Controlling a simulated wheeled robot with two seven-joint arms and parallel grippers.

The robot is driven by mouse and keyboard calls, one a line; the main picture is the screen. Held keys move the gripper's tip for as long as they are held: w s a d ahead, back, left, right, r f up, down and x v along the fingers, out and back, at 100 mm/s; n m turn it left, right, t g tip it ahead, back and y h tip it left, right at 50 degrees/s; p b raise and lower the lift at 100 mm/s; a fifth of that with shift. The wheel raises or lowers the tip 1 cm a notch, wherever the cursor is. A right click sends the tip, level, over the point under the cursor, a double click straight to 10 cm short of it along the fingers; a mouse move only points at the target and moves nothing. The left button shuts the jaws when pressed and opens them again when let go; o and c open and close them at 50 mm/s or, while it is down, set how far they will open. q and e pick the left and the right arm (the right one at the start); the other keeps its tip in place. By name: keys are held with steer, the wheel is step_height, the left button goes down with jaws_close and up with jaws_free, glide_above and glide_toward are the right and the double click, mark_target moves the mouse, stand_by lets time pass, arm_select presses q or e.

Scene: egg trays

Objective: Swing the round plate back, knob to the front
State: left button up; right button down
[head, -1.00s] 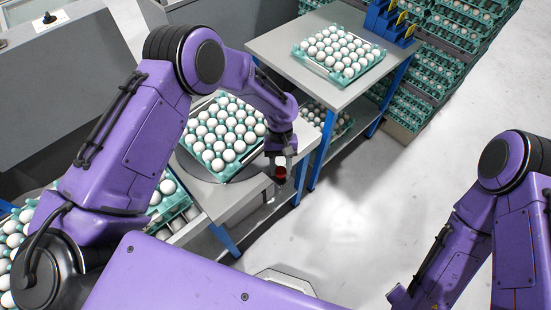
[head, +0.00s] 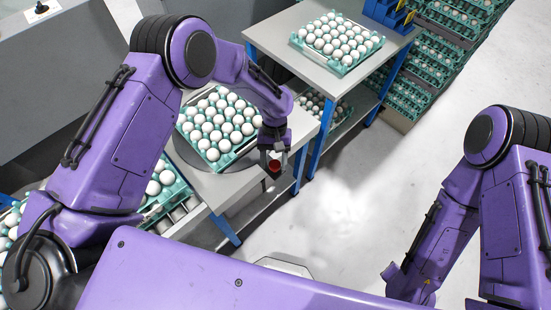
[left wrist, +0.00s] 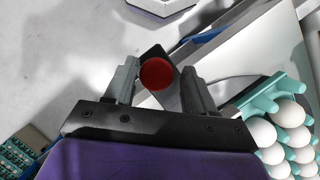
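The round plate (head: 238,166) is grey and lies flat on the near table under a teal tray of white eggs (head: 222,122). The tray hides most of it. The red knob (head: 274,167) is at the plate's right, beyond the tray's near right corner. My left gripper (head: 274,162) reaches down over the knob. A dark bar shows behind the knob. My right gripper is out of view.
A grey table (head: 272,40) with blue legs stands behind and carries another egg tray (head: 337,42) and blue holders (head: 390,15). Stacked egg trays (head: 440,65) stand at the back right. More eggs (head: 160,185) lie at the left. The floor at centre right is clear.

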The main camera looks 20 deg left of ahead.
arm_select(q)
steer(key=shift+o, duration=0.2)
steer(key=shift+s, duration=0.1)
steer(key=shift+r, duration=0.15)
steer(key=b+v, duration=0.2)
steer(key=v, duration=0.8)
steer(key=shift+r, duration=0.2)
steer(key=shift+a, duration=0.1)
